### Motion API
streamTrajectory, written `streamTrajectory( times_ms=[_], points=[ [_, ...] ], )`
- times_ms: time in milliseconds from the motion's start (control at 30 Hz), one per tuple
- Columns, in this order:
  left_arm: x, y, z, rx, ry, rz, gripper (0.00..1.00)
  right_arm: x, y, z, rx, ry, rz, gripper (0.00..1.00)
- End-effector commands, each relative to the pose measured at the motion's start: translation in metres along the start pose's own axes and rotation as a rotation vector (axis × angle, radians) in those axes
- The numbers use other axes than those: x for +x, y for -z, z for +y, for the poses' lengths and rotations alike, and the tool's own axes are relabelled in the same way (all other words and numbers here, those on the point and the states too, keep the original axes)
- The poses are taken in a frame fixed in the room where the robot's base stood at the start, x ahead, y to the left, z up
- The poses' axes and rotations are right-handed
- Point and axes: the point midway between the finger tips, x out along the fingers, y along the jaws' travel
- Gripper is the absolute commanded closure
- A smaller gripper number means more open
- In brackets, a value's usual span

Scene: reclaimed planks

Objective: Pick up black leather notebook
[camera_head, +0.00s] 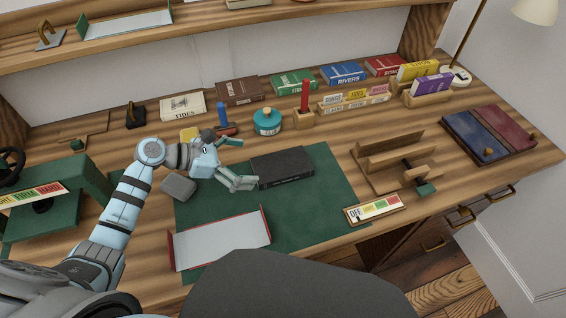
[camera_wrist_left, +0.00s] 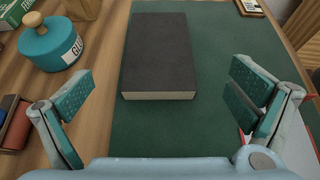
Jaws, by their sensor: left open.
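The black notebook (camera_head: 283,167) lies flat on the green desk mat (camera_head: 330,200), near the mat's back edge. In the left wrist view the black notebook (camera_wrist_left: 161,55) lies ahead of the fingers, its pale page edge facing me. My left gripper (camera_head: 240,160) is open and empty, just left of the notebook in the head view. Its fingers (camera_wrist_left: 158,100) show wide apart in the left wrist view, with the notebook's near end beyond them. I see no contact with the notebook. My right gripper is not in view.
A teal glue pot (camera_head: 267,122) stands behind the notebook. A red-edged white tray (camera_head: 220,240) lies on the mat's front left. A grey block (camera_head: 178,187) sits left of the gripper. A wooden stand (camera_head: 395,160) is to the right. The mat right of the notebook is clear.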

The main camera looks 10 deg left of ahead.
Motion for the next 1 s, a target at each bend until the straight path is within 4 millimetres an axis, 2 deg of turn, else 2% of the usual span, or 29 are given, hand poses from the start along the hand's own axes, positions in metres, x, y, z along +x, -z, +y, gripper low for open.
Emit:
streamTrajectory(
  times_ms=[33, 100, 267, 433, 533, 700, 767, 1000],
  points=[
    [0.015, 0.002, 0.000, -0.001, 0.000, -0.006, 0.00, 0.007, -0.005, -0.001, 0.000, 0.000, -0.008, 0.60],
    [0.030, 0.002, 0.000, -0.001, 0.000, -0.004, 0.00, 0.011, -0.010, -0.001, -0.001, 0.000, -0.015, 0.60],
    [0.050, 0.002, 0.000, 0.000, 0.000, -0.002, 0.00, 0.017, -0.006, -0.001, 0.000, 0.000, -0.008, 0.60],
    [0.084, 0.001, 0.000, 0.000, 0.000, -0.002, 0.00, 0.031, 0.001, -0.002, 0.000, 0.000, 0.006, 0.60],
    [0.094, 0.000, 0.000, 0.001, -0.001, 0.000, 0.00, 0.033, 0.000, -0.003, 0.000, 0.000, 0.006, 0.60],
    [0.094, -0.001, 0.001, 0.001, -0.002, 0.001, 0.00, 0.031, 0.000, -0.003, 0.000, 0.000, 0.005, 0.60],
    [0.094, -0.001, 0.001, 0.001, -0.002, 0.001, 0.06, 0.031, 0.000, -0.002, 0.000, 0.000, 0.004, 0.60],
    [0.093, -0.001, 0.000, 0.001, -0.002, 0.001, 0.45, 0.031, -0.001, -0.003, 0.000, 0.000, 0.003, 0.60]
  ],
)
